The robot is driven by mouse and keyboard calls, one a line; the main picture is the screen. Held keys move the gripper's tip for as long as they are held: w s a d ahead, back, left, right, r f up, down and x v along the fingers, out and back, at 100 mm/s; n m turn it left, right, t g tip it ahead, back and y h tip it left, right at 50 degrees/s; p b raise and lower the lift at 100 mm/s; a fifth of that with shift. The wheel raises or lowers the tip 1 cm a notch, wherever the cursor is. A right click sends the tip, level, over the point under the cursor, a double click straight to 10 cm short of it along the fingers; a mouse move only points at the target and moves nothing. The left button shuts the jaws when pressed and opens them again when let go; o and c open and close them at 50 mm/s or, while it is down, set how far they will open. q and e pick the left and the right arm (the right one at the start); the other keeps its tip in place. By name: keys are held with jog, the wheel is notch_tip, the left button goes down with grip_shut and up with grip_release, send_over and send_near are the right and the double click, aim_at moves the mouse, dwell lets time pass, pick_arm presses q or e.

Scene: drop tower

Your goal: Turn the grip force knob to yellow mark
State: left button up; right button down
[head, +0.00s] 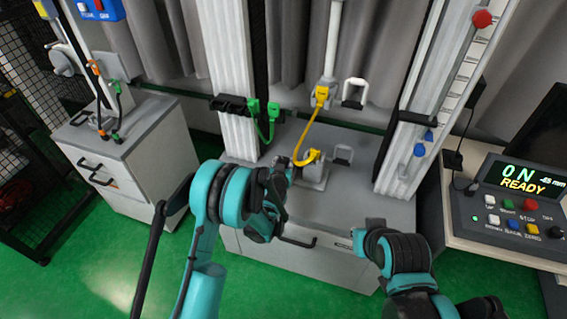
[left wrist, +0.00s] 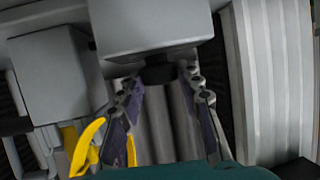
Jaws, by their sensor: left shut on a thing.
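My left gripper (head: 284,165) is beside the grey lower grip block (head: 314,172) on the drop tower's base. In the left wrist view its two fingers (left wrist: 162,84) are closed on the sides of a small dark knob (left wrist: 160,74) under a grey block (left wrist: 150,22). The knob is hidden behind my gripper in the head view. I cannot make out a yellow mark on it. My right gripper (head: 371,228) is over the front right of the base, apart from the grip block; its finger opening is too small to tell.
A yellow cable (head: 306,128) runs from the upper yellow connector down to the grip block. A green cable (head: 268,122) hangs at the left column. A console (head: 515,195) reading "ON" and "READY" stands at right. A grey cabinet (head: 135,140) stands at left.

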pick_arm(q)
jog(key=o, duration=1.2)
jog(key=shift+c, duration=0.2)
jog(key=v, duration=0.7)
jog(key=shift+s, duration=0.3)
